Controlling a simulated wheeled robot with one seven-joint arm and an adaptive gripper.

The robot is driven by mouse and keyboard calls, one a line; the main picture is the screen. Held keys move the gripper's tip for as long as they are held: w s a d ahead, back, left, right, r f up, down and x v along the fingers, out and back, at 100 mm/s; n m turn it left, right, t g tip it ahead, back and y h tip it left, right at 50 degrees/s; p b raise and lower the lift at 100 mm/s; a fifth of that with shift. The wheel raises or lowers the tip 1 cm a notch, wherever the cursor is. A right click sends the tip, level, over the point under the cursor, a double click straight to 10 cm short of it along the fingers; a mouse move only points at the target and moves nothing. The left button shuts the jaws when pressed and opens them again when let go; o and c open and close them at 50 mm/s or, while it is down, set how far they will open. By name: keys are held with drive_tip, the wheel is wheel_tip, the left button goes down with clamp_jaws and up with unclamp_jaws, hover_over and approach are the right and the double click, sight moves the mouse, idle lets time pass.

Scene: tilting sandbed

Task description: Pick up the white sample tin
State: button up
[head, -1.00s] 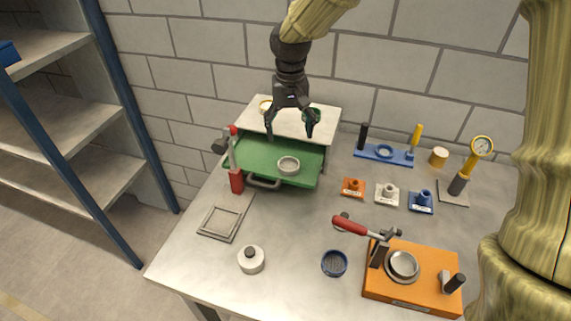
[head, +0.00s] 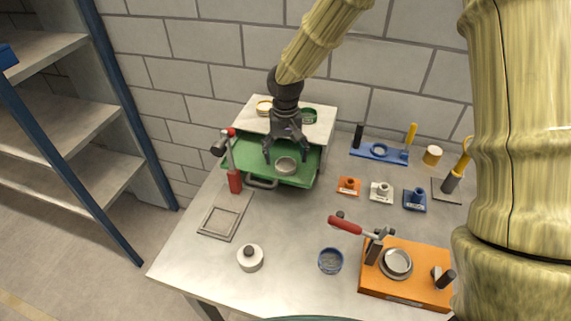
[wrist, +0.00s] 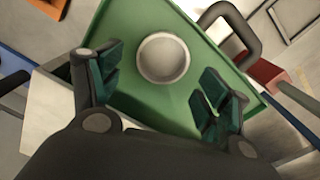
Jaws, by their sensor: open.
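The white sample tin (head: 286,166) is a small round open cup. It sits upright in the green drawer (head: 237,162) of the white cabinet. In the wrist view the tin (wrist: 163,58) stands on the green drawer floor, just ahead of and between the spread fingers. My gripper (head: 287,156) is open and empty, pointing down over the drawer with its fingertips close to the tin. The wrist view shows its dark green finger pads (wrist: 160,84) apart on either side. I cannot tell how high the fingertips are above the drawer floor.

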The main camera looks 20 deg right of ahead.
drive_tip(key=shift+f, duration=1.15)
drive_tip(key=shift+c, duration=0.4)
drive_tip(key=c, duration=1)
drive_tip(key=shift+c, duration=0.2)
drive_tip(key=shift+r, duration=0.15)
